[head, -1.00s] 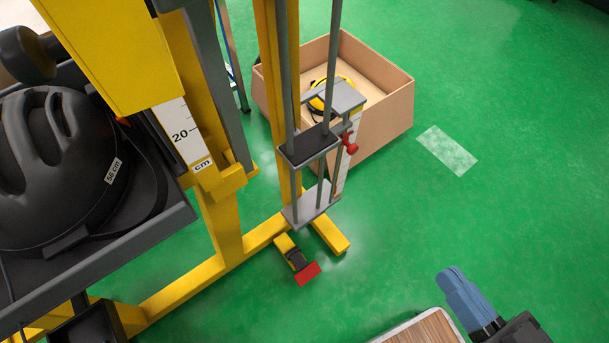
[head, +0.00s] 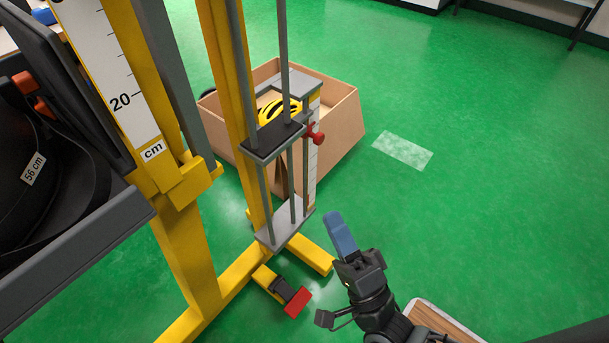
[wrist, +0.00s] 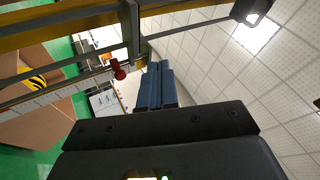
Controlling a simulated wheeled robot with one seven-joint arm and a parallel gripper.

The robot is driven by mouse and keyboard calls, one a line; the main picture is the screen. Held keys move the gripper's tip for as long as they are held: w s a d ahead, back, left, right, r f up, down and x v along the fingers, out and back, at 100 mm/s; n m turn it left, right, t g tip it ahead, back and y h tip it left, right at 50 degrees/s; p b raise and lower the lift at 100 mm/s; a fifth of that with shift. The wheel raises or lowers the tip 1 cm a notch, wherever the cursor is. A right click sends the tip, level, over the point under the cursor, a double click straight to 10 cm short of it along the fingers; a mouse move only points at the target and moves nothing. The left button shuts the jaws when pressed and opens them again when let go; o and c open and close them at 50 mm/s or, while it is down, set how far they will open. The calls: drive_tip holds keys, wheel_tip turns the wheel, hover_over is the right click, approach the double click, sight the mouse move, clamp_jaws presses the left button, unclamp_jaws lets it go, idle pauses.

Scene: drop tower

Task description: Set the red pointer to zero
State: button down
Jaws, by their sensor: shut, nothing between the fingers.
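A small red part, which looks like the red pointer with its knob (head: 316,134), sits at the right side of the dark sliding plate on the drop tower (head: 220,110). A narrow white scale (head: 313,160) runs down beside it. The wrist view also shows the red part (wrist: 119,70) at the end of the white scale strip (wrist: 60,92). Its exact reading is too small to tell. My gripper (head: 335,222) has blue fingers, shut and empty, below and right of the red part and apart from it. The fingers also show in the wrist view (wrist: 157,85).
A cardboard box (head: 345,135) with a yellow-and-black helmet (head: 280,109) stands behind the tower. A red-ended pedal (head: 298,302) lies at its foot. A large cm scale (head: 120,80) and dark tray (head: 80,240) are at left.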

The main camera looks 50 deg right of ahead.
drive_tip(key=w+d+f+m+g+h+b, duration=0.25)
drive_tip(key=w+f+m+h+b, duration=0.4)
drive_tip(key=m+h, duration=0.5)
drive_tip(key=m+g+h+b, duration=0.5)
drive_tip(key=m+g+h, duration=0.2)
drive_tip(key=m+g, duration=0.95)
approach(311, 134)
drive_tip(key=d+r+m+t, duration=0.1)
drive_tip(key=s+d+r+p, duration=0.1)
drive_tip(key=d, duration=0.1)
drive_tip(key=d+r+m+t, duration=0.1)
drive_tip(key=shift+s+d+m+t+p, duration=0.25)
drive_tip(key=shift+s+m+t+p, duration=0.05)
drive_tip(key=shift+s, duration=0.05)
drive_tip(key=shift+r, duration=0.15)
drive_tip(key=shift+r+p, duration=0.5)
drive_tip(key=shift+r, duration=1.45)
